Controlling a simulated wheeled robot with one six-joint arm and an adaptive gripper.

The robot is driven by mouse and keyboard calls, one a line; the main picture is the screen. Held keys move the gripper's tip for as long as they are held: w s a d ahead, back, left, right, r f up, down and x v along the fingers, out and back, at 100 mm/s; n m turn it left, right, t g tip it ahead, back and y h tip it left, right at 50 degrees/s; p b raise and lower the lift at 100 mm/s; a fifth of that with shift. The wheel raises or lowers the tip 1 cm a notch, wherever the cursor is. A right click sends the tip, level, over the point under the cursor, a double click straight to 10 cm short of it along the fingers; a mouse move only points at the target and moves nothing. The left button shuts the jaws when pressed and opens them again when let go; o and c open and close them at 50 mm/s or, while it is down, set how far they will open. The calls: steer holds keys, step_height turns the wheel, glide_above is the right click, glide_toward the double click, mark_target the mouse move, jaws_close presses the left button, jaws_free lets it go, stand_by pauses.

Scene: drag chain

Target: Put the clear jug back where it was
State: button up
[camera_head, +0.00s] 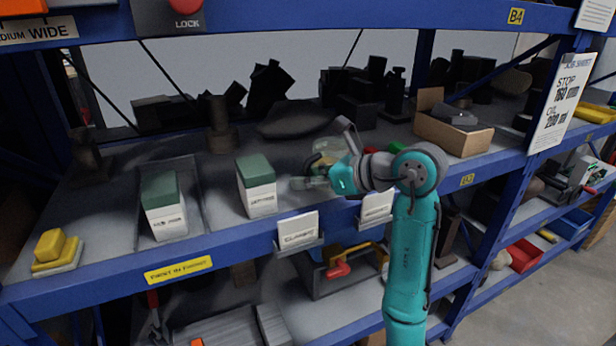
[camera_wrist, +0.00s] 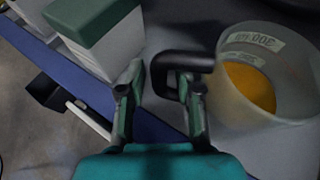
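The clear jug (camera_wrist: 290,125) stands on the shelf at the right of the wrist view, with orange contents inside and a printed label band. Its dark handle (camera_wrist: 182,60) points left toward my gripper (camera_wrist: 158,88). My two fingers are apart, with the handle's outer end between or just beyond their tips; I cannot tell whether either finger touches it. In the head view the jug (camera_head: 324,152) is partly hidden behind my gripper (camera_head: 312,180) and wrist, near the shelf's front edge.
A green-topped white box (camera_head: 256,186) stands just left of my gripper, and another (camera_head: 163,205) farther left. A yellow block (camera_head: 56,250) sits at the left end. A cardboard box (camera_head: 452,134) lies right. Dark objects fill the back. The blue shelf edge (camera_head: 235,262) runs in front.

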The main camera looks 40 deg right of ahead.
steer(key=shift+r, duration=0.15)
steer(key=shift+s+d+r, duration=0.1)
steer(key=shift+s+r, duration=0.05)
steer(key=shift+s, duration=0.15)
steer(key=v, duration=1.1)
steer(key=shift+s, duration=0.15)
